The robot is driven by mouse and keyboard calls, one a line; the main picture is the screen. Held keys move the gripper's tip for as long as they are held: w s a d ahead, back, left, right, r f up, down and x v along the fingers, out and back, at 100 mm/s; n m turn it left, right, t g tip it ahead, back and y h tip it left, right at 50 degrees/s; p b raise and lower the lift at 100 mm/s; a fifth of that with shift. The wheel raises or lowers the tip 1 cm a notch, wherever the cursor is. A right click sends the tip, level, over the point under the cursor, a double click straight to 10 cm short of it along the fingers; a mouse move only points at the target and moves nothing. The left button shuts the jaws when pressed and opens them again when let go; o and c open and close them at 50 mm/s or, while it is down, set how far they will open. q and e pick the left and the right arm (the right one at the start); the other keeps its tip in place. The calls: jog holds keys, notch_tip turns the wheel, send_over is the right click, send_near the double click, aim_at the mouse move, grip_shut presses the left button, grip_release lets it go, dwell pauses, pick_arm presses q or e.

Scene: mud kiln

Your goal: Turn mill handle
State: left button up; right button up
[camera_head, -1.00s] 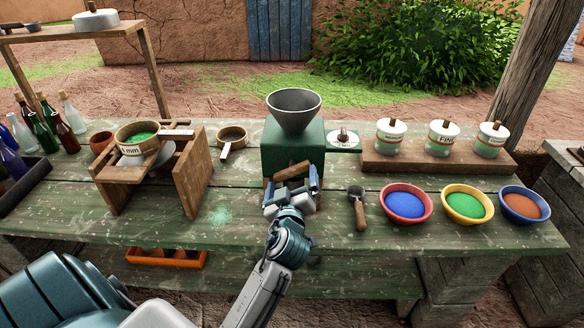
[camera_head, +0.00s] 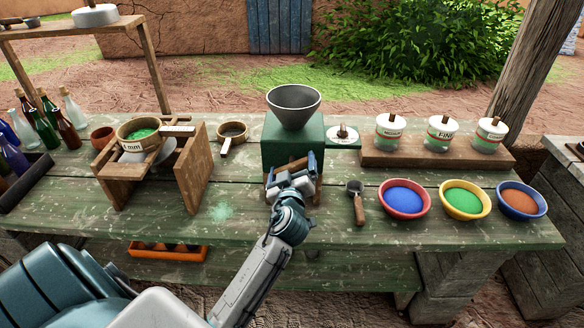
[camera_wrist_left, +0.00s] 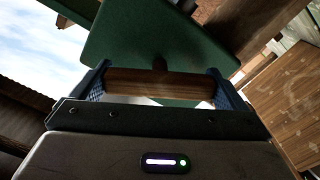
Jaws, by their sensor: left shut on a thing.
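The mill has a green box body (camera_head: 279,150) with a grey hopper (camera_head: 293,108) on top, standing at the middle of the table. My left gripper (camera_head: 291,172) is at the front face of the mill. In the left wrist view, its two blue-padded fingers are shut on the wooden mill handle (camera_wrist_left: 160,84), which lies across between them. The green mill body (camera_wrist_left: 165,45) fills the view behind the handle. In the head view the gripper hides much of the handle. My right gripper is not in view.
A scoop (camera_head: 357,203) and bowls of blue (camera_head: 404,198), green (camera_head: 465,200) and orange powder (camera_head: 520,201) stand to the right. Lidded jars stand on a wooden board (camera_head: 420,160). A sieve (camera_head: 140,135) on a wooden stand is at the left.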

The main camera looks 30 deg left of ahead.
pick_arm(q)
jog(key=shift+m, duration=0.3)
jog(key=m, duration=0.2)
jog(key=shift+f+m+b, duration=0.1)
jog(key=shift+m+b, duration=0.2)
jog(key=m, duration=0.3)
jog(key=shift+m, duration=0.4)
jog(key=m+p, duration=0.1)
jog(key=m, duration=0.2)
jog(key=shift+m, duration=0.3)
jog(key=m+p, duration=0.1)
jog(key=m, duration=0.2)
jog(key=shift+m, duration=0.3)
jog(key=m+p, duration=0.2)
jog(key=m, duration=0.2)
jog(key=m+p, duration=0.2)
jog(key=m, duration=0.2)
jog(key=m+p, duration=0.2)
jog(key=m, duration=0.2)
jog(key=shift+m+p, duration=0.95)
jog(key=shift+m, duration=0.75)
